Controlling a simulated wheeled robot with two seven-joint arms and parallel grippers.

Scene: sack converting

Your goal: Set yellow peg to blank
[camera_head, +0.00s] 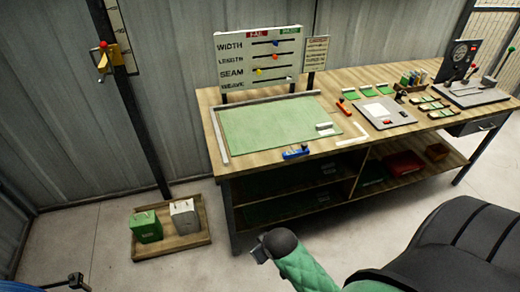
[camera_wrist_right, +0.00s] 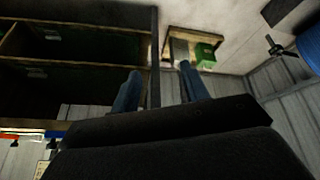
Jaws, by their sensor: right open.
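The white sign board (camera_head: 257,57) stands at the back of the bench, with rows lettered WIDTH, LENGTH, SEAM and WEAVE under a red and a green header. The yellow peg (camera_head: 259,71) is on the SEAM row, left of the pegs in the rows above. My right gripper (camera_head: 259,255) is in front of the bench, low and far from the board. In the right wrist view its blue fingers (camera_wrist_right: 157,86) are apart with nothing between them. My left gripper is out of view.
The wooden bench (camera_head: 335,143) carries a green mat (camera_head: 265,125), a blue tool (camera_head: 296,153) and a grey plate (camera_head: 385,113). A tray (camera_head: 180,243) with a green and a white block is on the floor at left. Clear floor lies between tray and bench.

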